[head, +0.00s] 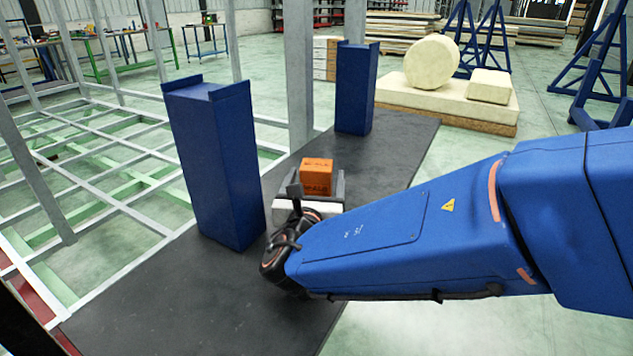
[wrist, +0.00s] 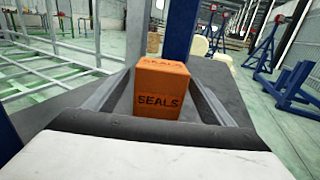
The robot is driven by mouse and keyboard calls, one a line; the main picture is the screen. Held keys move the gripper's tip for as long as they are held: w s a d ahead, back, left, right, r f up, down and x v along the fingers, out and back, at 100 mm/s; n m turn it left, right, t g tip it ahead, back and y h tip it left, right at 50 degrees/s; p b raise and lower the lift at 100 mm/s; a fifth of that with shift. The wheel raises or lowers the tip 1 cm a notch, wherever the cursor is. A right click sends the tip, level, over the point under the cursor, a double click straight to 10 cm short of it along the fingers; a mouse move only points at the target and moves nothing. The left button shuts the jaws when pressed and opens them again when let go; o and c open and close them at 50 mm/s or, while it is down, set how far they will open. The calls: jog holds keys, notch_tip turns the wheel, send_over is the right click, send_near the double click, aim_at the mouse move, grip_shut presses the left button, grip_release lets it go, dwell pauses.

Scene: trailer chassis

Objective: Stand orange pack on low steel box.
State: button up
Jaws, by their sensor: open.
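The orange pack (head: 317,177) is a small box lettered "SEALS" in the wrist view (wrist: 162,92). It appears upright between the two grey fingers of my gripper (head: 317,187). In the wrist view my gripper (wrist: 157,84) is open, with one finger to each side of the pack. A gap shows by the left finger; contact at the right finger cannot be told. The pack's underside and its support are hidden behind my gripper. I cannot make out a low steel box for certain.
A tall blue post (head: 213,160) stands close left of my gripper, and another blue post (head: 355,88) stands behind the pack. Both are on a dark slab (head: 400,140). A white frame (head: 90,185) lies left. The slab right of the far post is clear.

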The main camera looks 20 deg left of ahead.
jog(key=shift+x, duration=2.75)
jog(key=c, duration=1.4)
